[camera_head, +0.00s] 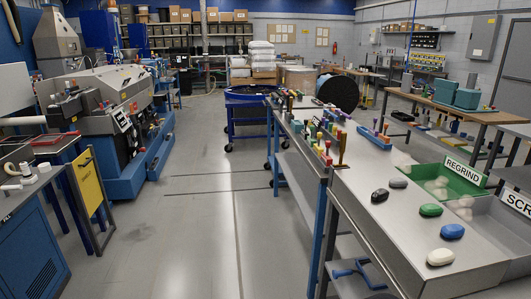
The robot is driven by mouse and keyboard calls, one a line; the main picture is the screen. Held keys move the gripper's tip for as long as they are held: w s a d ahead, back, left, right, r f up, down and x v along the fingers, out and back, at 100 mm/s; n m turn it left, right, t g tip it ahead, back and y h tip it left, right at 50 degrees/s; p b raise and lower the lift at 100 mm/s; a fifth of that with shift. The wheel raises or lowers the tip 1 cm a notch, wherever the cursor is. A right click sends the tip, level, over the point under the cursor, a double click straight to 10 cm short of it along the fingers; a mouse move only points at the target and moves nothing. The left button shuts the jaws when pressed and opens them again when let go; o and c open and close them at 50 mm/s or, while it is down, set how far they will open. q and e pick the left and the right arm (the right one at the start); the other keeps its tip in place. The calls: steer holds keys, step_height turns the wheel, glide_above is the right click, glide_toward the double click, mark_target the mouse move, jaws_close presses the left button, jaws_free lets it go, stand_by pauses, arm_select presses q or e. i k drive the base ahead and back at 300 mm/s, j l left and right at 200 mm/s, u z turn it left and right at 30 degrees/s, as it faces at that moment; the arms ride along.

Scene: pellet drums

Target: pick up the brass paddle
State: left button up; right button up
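A brass-coloured tool (341,146), which looks like the brass paddle, stands upright near the left edge of the long grey bench (375,220). It has a narrow upper part and a wider foot. It stands at the near end of a row of small coloured pieces (322,148). The picture is too small to tell whether it touches them or rests in a holder. Neither of my grippers shows in this view.
On the bench's near part lie a black piece (379,196), a grey one (397,183), a green one (430,210), a blue one (452,231) and a white one (440,257). A green REGRIND bin (447,181) stands at right. The aisle floor (205,220) left of the bench is clear.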

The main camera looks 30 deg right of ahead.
mark_target(343, 134)
steer(key=i+l+z, duration=0.15)
steer(key=i+z, duration=0.65)
steer(key=i+j+z, duration=0.2)
steer(key=i+z, duration=0.2)
steer(key=i+j+z, duration=0.25)
steer(key=i+z, duration=0.15)
steer(key=i+j+z, duration=0.4)
steer(key=i+j, duration=0.05)
